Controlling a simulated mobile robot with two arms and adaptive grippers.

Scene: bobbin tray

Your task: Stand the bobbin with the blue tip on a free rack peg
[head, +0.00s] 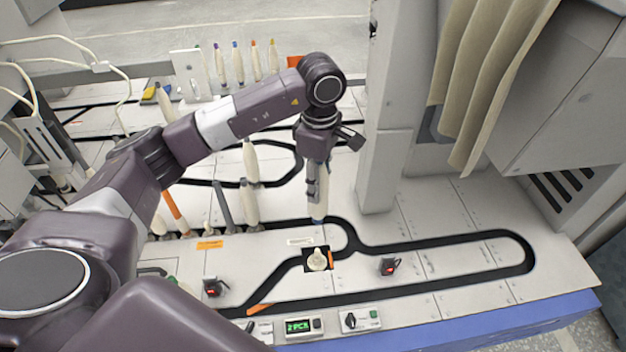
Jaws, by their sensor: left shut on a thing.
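My left gripper (316,196) points down over the middle of the work surface, shut on a pale bobbin (323,183). The bobbin hangs roughly upright between the fingers, and its lower end looks bluish. The fingers hide part of it. At the back left, several pale bobbins with coloured tips stand in a row; one of these (237,65) also has a blue tip. Free rack pegs are hard to make out from here. My right gripper is not in view.
A pale piece (317,260) sits in a dark square opening just below the held bobbin. More bobbins (250,205) and sticks stand along the black track at left. A grey column (380,150) rises close to the right of the gripper. The surface at right is mostly clear.

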